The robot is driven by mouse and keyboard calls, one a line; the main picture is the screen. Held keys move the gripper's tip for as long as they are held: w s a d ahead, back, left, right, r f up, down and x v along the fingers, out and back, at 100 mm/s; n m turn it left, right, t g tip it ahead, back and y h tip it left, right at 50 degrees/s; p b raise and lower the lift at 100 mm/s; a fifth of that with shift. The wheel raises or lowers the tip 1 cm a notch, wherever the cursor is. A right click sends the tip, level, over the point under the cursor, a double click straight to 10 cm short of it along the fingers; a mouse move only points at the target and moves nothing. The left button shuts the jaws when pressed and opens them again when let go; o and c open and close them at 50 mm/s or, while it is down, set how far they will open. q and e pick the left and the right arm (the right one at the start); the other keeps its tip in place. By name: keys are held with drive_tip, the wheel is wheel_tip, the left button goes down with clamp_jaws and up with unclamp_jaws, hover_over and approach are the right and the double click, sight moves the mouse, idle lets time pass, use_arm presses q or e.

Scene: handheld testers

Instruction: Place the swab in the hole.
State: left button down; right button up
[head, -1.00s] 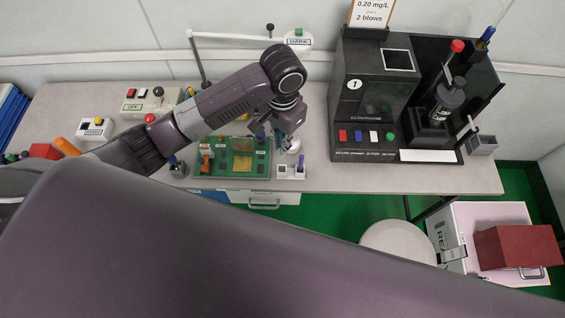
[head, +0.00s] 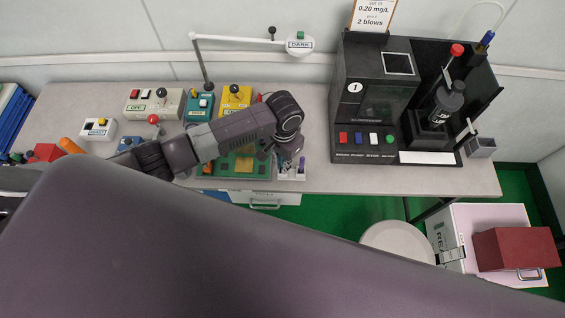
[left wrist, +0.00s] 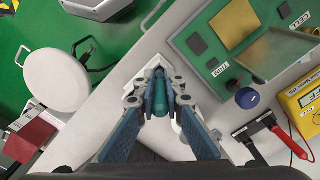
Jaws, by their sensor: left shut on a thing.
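My left gripper (head: 287,160) reaches down at the front edge of the table, over the small pale holder block (head: 291,175). In the left wrist view the blue-padded fingers of the left gripper (left wrist: 160,112) are shut on a teal cylinder, which I take for the swab (left wrist: 160,92). Its lower end is hidden, so I cannot tell whether it is inside a hole. My right gripper is not in view.
A green board (head: 243,168) with gold plates lies beside the holder, partly under my arm. A black tester (head: 370,105) stands to the right. A yellow meter (head: 235,99) and several small boxes stand behind my arm. A round white stool (head: 397,240) is below.

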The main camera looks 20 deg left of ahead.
use_arm(q)
drive_tip(key=shift+f, duration=0.15)
drive_tip(key=c, duration=2.1)
unclamp_jaws()
drive_tip(key=shift+o, duration=0.4)
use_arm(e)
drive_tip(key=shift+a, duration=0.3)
use_arm(q)
wheel_tip(320, 180, up, 11)
drive_tip(key=shift+w+d+r+b, duration=0.1)
drive_tip(key=shift+w+r+b, duration=0.05)
drive_tip(key=shift+b, duration=0.5)
drive_tip(key=shift+r, duration=0.55)
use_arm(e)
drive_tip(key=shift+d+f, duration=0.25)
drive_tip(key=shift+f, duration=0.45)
use_arm(q)
drive_tip(key=shift+f, duration=0.1)
